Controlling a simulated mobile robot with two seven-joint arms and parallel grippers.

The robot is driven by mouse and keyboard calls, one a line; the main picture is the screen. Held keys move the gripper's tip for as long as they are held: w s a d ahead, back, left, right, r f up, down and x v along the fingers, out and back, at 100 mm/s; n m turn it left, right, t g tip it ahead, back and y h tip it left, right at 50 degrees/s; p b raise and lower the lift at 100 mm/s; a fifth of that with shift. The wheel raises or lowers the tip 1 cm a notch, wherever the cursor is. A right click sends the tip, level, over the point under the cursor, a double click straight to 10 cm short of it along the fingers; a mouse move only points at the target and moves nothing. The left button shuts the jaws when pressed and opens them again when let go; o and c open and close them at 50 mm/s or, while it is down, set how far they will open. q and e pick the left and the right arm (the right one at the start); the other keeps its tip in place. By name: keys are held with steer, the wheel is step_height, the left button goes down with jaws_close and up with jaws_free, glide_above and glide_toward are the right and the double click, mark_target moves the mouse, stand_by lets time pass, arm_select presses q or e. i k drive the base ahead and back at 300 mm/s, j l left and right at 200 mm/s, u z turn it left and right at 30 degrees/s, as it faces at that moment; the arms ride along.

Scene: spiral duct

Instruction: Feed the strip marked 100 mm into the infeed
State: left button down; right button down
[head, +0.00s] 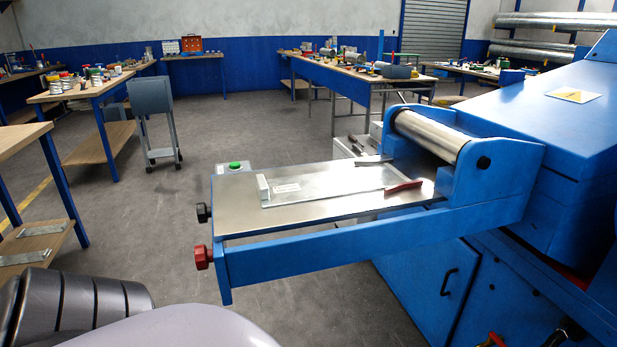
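The infeed is a flat metal table (235,204) in a blue frame, leading to a steel roller (432,136) on the blue machine. On it lies a flat pale metal piece (335,184) with a white label (286,188), too small to read. A small upright light block (262,188) stands at its left end. Two metal strips, one nearer (22,257) and one farther (44,231), lie on the lower wooden shelf at the left. I cannot read a 100 mm mark on any of them. Neither gripper shows; parts of my own body fill the lower left.
A red-handled tool (404,187) lies on the infeed table near the roller. A grey cart (152,97) stands behind on open floor. Cluttered benches (345,78) line the back.

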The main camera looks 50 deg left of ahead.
mark_target(273, 192)
steer(key=j+z, duration=0.15)
steer(key=z, duration=1.05)
steer(key=k+j, duration=0.65)
steer(key=j, duration=0.15)
steer(key=k+j, duration=0.65)
steer(key=j, duration=0.2)
steer(key=k+j, duration=0.65)
steer(key=j, duration=0.15)
